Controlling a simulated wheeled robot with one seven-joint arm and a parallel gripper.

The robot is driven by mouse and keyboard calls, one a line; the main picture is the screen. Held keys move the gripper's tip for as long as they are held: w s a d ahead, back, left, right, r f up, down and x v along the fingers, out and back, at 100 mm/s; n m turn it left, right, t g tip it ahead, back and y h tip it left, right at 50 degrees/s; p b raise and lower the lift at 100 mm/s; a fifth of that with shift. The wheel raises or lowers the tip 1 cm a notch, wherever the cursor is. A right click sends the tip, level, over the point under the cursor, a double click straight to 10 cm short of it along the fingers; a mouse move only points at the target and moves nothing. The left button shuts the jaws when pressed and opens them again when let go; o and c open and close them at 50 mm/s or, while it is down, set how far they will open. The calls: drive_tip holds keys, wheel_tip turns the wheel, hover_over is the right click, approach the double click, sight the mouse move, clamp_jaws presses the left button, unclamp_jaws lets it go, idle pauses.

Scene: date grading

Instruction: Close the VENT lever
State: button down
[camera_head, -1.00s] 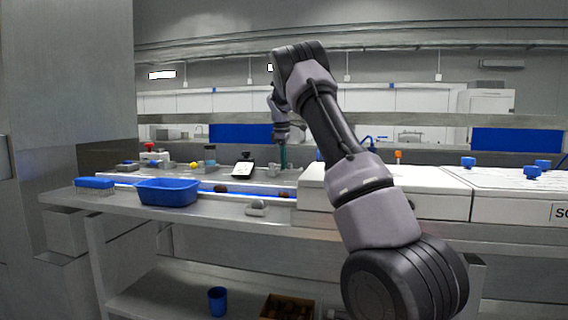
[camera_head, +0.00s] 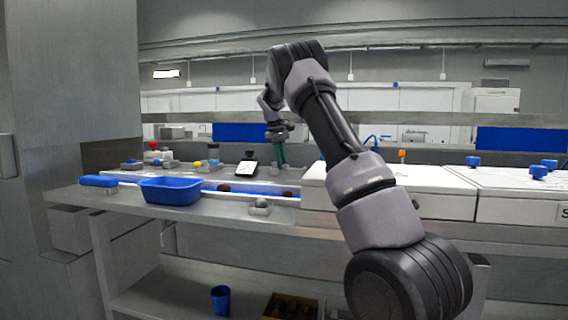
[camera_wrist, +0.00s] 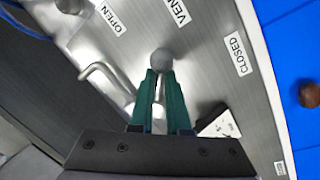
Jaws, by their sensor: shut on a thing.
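The VENT lever's round grey knob (camera_wrist: 162,59) shows in the wrist view between the fingertips of my gripper (camera_wrist: 161,76). The green fingers are shut on it. The VENT label (camera_wrist: 177,11) is above it, the OPEN label (camera_wrist: 111,17) to the upper left and the CLOSED label (camera_wrist: 238,54) to the right. The knob sits between the OPEN and CLOSED labels. The lever's shaft is mostly hidden by the fingers. In the head view my gripper (camera_head: 281,155) is low over the back of the bench, tilted, and the lever is too small to make out.
A bent metal rod (camera_wrist: 101,73) lies left of the fingers, and another knob (camera_wrist: 70,4) is at the top left. A blue tray (camera_head: 171,190) and white boxes (camera_head: 395,188) are on the bench.

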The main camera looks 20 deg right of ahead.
drive_tip(key=m, duration=0.1)
drive_tip(key=a+m, duration=0.1)
drive_tip(key=m, duration=0.1)
drive_tip(key=m+g, duration=0.1)
drive_tip(key=shift+s+a+f+m, duration=0.1)
drive_tip(key=shift+a+f+m, duration=0.1)
drive_tip(key=shift+a+m, duration=0.15)
drive_tip(key=a+m, duration=0.1)
drive_tip(key=m, duration=0.1)
drive_tip(key=w+a+m+g, duration=0.1)
drive_tip(key=m, duration=0.2)
drive_tip(key=shift+a, duration=0.2)
drive_tip(key=shift+a+m, duration=0.15)
drive_tip(key=shift+m, duration=0.1)
drive_tip(key=c, duration=0.9)
unclamp_jaws()
drive_tip(key=shift+r, duration=0.1)
drive_tip(key=shift+r, duration=0.2)
drive_tip(key=shift+v, duration=3.55)
